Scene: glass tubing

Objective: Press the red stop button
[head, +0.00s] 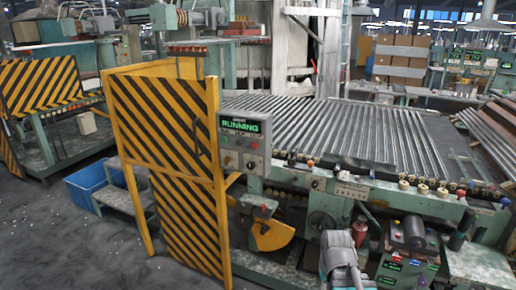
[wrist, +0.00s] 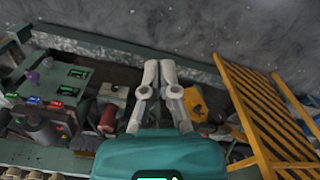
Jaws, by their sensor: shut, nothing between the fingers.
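A grey control box (head: 245,143) with a green lit display reading "RUNNING" is mounted beside the yellow-and-black striped guard in the head view. Small round controls sit on its lower face; one at its right looks like a red button (head: 250,166), too small to be sure. My gripper (wrist: 159,65) is shut and empty, its two grey fingertips together in the wrist view. Part of my grey and teal arm shows at the bottom of the head view, below and right of the box and apart from it. I cannot make out the box in the wrist view.
The striped guard (head: 160,120) stands left of the box; it also shows in the wrist view (wrist: 270,105). A bed of glass tubes (head: 320,125) lies behind and right. A second panel (wrist: 62,90) with red and green labels is left in the wrist view. A blue bin (head: 88,185) is far left.

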